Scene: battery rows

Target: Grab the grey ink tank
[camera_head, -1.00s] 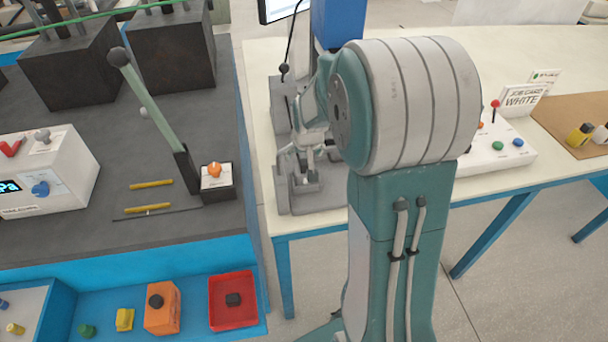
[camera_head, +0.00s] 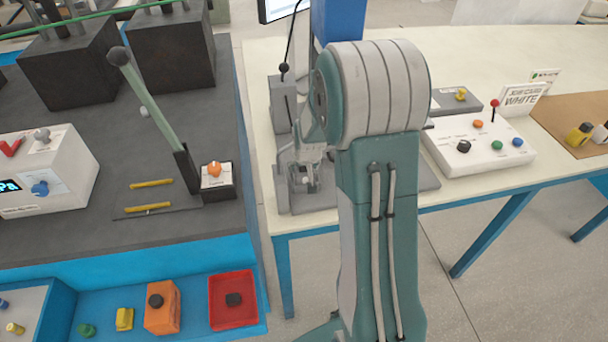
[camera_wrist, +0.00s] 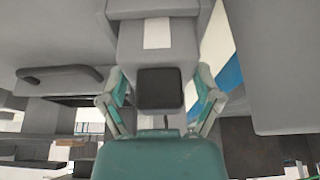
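A grey block with a white label and a dark square end, which looks like the grey ink tank (camera_wrist: 185,55), is in the middle of the wrist view. My gripper (camera_wrist: 160,84) has its two teal fingers spread, one on each side of the block. I cannot tell whether either finger touches it. In the head view my gripper (camera_head: 304,176) is down at a grey machine (camera_head: 284,112) on the cream table (camera_head: 262,62). My arm hides much of that spot, and I cannot make out the tank there.
Grey machine parts stand close on both sides in the wrist view, one with a dark handle (camera_wrist: 62,74). On the cream table, a white button box (camera_head: 480,150) stands right of my arm. A dark bench with a tall lever (camera_head: 150,105) is at the left.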

